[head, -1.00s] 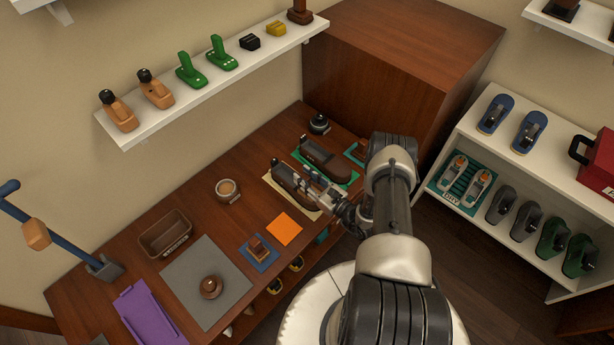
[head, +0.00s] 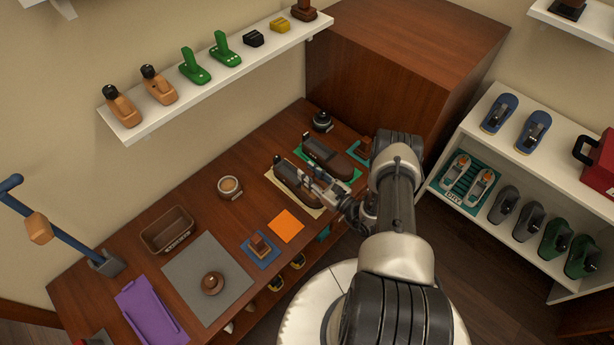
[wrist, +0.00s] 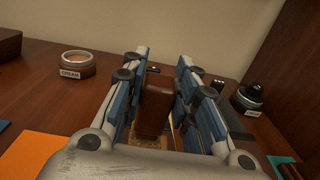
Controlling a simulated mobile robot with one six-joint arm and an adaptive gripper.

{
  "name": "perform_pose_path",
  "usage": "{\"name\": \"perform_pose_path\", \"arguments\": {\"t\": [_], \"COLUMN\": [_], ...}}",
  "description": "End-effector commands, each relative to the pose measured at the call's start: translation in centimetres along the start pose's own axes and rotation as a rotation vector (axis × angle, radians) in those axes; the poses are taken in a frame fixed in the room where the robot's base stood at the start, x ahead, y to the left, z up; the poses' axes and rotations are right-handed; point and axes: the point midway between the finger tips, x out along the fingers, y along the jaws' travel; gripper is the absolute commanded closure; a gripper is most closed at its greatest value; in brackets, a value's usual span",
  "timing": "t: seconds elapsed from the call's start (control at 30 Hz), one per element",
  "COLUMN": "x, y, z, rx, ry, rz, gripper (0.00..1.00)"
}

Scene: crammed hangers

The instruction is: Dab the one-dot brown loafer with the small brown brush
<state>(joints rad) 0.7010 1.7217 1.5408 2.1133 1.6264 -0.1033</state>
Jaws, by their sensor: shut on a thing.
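Two dark brown loafers stand side by side on the bench in the head view. One loafer (head: 290,178) is on a cream mat (head: 312,211), the other (head: 327,155) on a green mat (head: 355,176). In the wrist view my gripper (wrist: 158,90) is shut on an upright brown block (wrist: 154,104), apparently the small brown brush.
A cream tin (head: 229,187) and a round black-topped container (head: 322,122) stand on the bench behind. Brown brush-like blocks sit on a blue mat (head: 269,263) and a teal mat. An orange square (head: 286,226) lies flat in front. A tall brown cabinet (head: 390,70) stands at the back.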

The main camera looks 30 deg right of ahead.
Motion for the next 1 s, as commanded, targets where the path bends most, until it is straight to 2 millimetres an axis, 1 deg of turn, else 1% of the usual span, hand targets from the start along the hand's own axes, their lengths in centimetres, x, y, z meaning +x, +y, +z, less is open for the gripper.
{"name": "perform_pose_path", "arguments": {"t": [0.3, 0.7, 1.0], "x": [0.0, 0.0, 0.0], "y": [0.0, 1.6, 1.7], "z": [0.0, 0.3, 0.3], "rx": [-0.001, 0.000, -0.001], "ry": [0.000, -0.002, -0.002], "rz": [-0.001, 0.001, 0.000], "gripper": [0.97, 0.97, 0.97]}}
